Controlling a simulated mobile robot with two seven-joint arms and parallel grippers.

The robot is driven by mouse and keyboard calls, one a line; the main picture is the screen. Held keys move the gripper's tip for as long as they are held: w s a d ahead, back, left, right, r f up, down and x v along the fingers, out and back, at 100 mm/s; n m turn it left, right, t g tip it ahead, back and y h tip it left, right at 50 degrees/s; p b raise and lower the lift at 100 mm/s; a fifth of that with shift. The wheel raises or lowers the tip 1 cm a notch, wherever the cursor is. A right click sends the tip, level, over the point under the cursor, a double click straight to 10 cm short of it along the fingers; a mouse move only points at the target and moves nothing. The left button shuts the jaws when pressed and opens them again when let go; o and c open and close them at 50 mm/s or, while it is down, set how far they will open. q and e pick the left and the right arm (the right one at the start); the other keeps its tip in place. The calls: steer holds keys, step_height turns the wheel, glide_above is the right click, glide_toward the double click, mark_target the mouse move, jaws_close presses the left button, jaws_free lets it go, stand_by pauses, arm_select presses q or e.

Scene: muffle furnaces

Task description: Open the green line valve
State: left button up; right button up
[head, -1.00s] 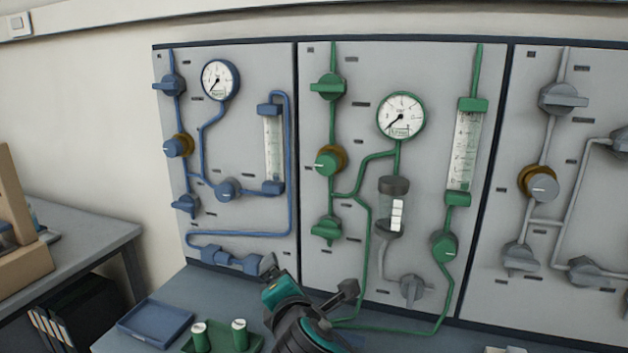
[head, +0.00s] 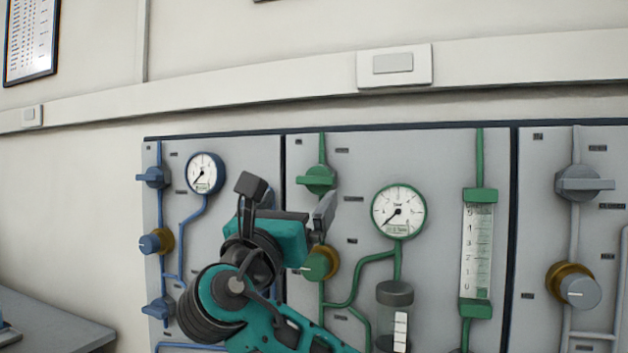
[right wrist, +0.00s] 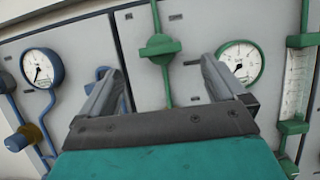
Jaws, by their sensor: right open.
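The upper green valve (head: 318,179) sits on the vertical green pipe of the middle panel, its handle lying across the pipe. It also shows in the right wrist view (right wrist: 159,47), ahead of and between my fingers. Below it is a green knob with a brass collar (head: 321,262), partly behind my gripper. My right gripper (head: 288,196) is open and empty in front of the panels, just left of and below the upper valve. Its spread fingers show in the right wrist view (right wrist: 160,70), apart from the valve. Labels are too small to read. My left gripper is not in view.
A green-rimmed gauge (head: 398,211) and a green flow tube (head: 477,250) are to the right. The blue panel has a gauge (head: 205,173) and valves at left. A grey panel with a valve (head: 584,184) is at right. A wall rail runs above.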

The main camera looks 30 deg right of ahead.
mark_target(314, 181)
steer(key=x, duration=0.9)
steer(key=shift+w+d, duration=0.25)
steer(key=shift+d, duration=0.05)
steer(key=shift+c, duration=0.2)
steer(key=c, duration=0.9)
